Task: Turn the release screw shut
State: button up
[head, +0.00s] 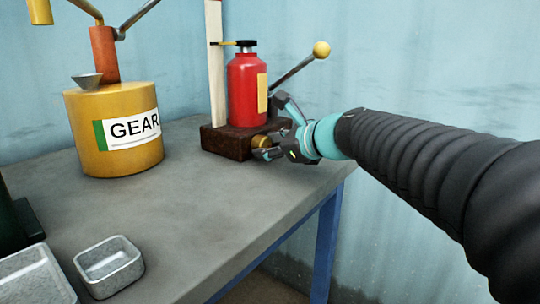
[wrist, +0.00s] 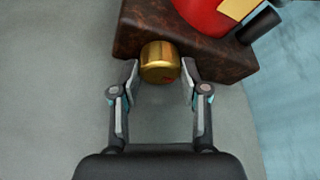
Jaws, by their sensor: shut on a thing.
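The release screw (wrist: 160,62) is a round brass knob on the front of the dark brown base block (wrist: 135,25). In the head view the knob (head: 260,141) shows just left of my gripper. My gripper (head: 268,147) is at the front of the block, and in the wrist view its two fingers (wrist: 160,72) stand on either side of the knob, shut on it. The red bottle jack (head: 247,90) with a yellow label stands upright on the base block. How far the screw is turned cannot be told.
A yellow drum (head: 115,150) labelled GEAR stands at the left of the grey table (head: 200,200). A small metal tray (head: 109,266) lies at the front left. A lever with a yellow ball (head: 321,50) rises right of the jack. A pale wooden post (head: 216,70) stands behind.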

dwell(0.3)
jog(key=o, duration=1.1)
jog(key=shift+o, duration=0.2)
jog(key=shift+s, duration=0.1)
jog(key=v, duration=1.2)
jog(key=shift+a, duration=0.1)
